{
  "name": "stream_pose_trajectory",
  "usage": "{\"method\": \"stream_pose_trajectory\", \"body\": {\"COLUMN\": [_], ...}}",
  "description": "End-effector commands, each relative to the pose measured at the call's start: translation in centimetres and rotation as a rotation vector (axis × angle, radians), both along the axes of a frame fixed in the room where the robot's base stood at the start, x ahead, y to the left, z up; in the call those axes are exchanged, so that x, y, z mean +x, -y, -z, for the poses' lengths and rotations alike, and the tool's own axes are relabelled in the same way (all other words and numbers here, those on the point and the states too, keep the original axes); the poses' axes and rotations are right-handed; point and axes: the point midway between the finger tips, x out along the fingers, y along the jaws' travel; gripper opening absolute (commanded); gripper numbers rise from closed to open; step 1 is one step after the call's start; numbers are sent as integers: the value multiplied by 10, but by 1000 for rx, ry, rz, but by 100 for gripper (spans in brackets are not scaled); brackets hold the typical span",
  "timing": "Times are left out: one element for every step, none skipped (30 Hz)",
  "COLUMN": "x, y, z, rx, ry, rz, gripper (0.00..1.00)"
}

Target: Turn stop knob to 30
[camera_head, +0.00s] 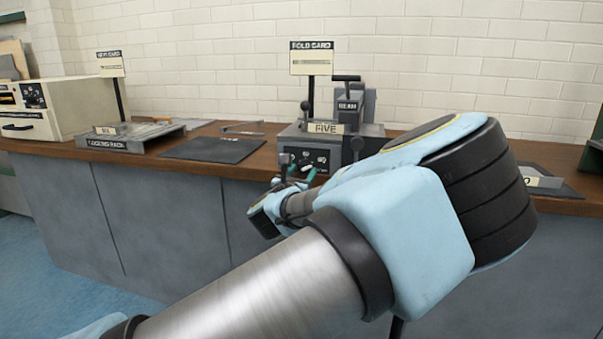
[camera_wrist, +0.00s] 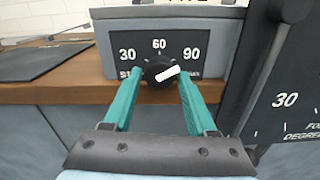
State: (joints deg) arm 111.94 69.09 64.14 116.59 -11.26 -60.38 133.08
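The stop knob (camera_wrist: 161,72) is a round black dial with a white pointer bar, on the dark front panel (camera_wrist: 126,46) of a grey machine (camera_head: 360,131). The panel is marked 30 at left, 60 at top and 90 at right. The white bar slants, its higher end toward the right, on the 90 side. My gripper (camera_wrist: 160,78) has teal fingers spread on the left and right of the knob, with small gaps seeming to remain. In the head view my gripper (camera_head: 303,174) is in front of the machine, and my arm hides part of it.
A second dial plate (camera_wrist: 285,100) marked 30 and lettered degrees stands close to the right finger. The wooden counter edge (camera_wrist: 60,93) runs below the panel. A dark mat (camera_head: 212,149) and a grey rack (camera_head: 120,138) lie to the left.

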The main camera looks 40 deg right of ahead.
Motion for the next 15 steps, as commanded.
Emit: {"method": "stream_pose_trajectory", "body": {"x": [0, 0, 0, 0, 0, 0, 0, 0, 0, 0, 0, 0, 0, 0, 0], "y": [0, 0, 0, 0, 0, 0, 0, 0, 0, 0, 0, 0, 0, 0, 0], "z": [0, 0, 0, 0, 0, 0, 0, 0, 0, 0, 0, 0, 0, 0, 0], "rx": [0, 0, 0, 0, 0, 0, 0, 0, 0, 0, 0, 0, 0, 0, 0], "ry": [0, 0, 0, 0, 0, 0, 0, 0, 0, 0, 0, 0, 0, 0, 0], "rz": [0, 0, 0, 0, 0, 0, 0, 0, 0, 0, 0, 0, 0, 0, 0], "gripper": [50, 47, 43, 39, 36, 31, 28, 25, 20, 17, 13, 9, 6, 2, 0]}}
